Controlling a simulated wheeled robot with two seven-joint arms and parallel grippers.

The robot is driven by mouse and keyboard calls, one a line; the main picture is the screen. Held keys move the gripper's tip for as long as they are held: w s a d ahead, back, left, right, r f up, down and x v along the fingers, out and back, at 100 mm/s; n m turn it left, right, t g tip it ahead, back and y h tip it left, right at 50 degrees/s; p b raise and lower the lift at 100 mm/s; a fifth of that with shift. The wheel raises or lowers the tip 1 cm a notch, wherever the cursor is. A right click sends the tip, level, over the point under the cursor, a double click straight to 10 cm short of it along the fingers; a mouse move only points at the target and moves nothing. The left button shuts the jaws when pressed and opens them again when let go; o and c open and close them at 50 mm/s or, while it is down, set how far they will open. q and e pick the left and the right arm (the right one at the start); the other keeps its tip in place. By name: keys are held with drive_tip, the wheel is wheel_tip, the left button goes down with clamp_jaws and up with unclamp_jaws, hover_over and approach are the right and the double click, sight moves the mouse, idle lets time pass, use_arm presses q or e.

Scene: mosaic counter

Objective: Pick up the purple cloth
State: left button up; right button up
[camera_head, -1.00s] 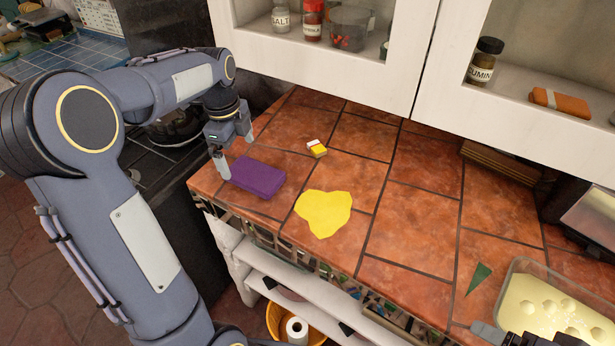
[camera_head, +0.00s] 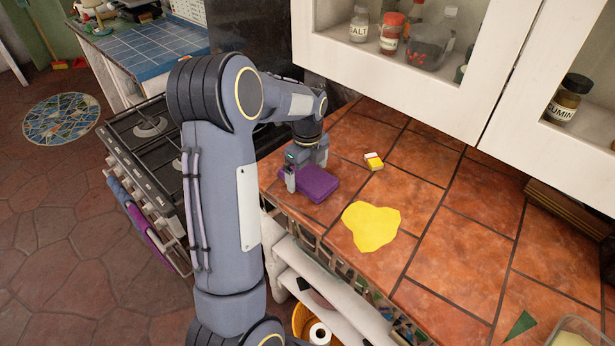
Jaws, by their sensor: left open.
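A flat, folded purple cloth (camera_head: 318,186) lies on the tiled counter near its left front corner. My left gripper (camera_head: 306,172) is open above the cloth's far left part, with one finger at its left edge and the other behind it. I cannot tell whether the fingers touch it. Another purple cloth (camera_head: 149,232) hangs on the oven's front rail beside a blue cloth (camera_head: 117,190). My right gripper is out of view.
A yellow flat patch (camera_head: 371,226) and a small yellow-white box (camera_head: 373,161) lie right of the folded cloth. The stove (camera_head: 150,135) is left of the counter. The white wall cabinet (camera_head: 400,88) overhangs the back. A green triangle (camera_head: 520,325) lies at lower right.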

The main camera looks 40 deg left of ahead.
sight(307, 174)
use_arm(q)
drive_tip(key=shift+c, duration=0.3)
drive_tip(key=c, duration=1)
drive_tip(key=shift+o, duration=0.2)
drive_tip(key=shift+r, duration=0.5)
wheel_tip(307, 174, up, 2)
drive_tip(key=shift+r, duration=0.25)
drive_tip(key=s+d+r+b, duration=0.1)
drive_tip(key=s+d+r, duration=0.1)
drive_tip(key=s+r, duration=0.1)
drive_tip(key=s+d+r, duration=0.2)
drive_tip(key=s+r, duration=0.1)
drive_tip(key=s, duration=0.2)
drive_tip(key=s+d+r+b, duration=0.1)
drive_tip(key=s+d+r, duration=0.1)
drive_tip(key=s+r, duration=0.1)
drive_tip(key=shift+s+d+r+b, duration=0.15)
drive_tip(key=shift+s, duration=0.25)
drive_tip(key=shift+s+d+r+b, duration=0.15)
drive_tip(key=shift+s, duration=0.2)
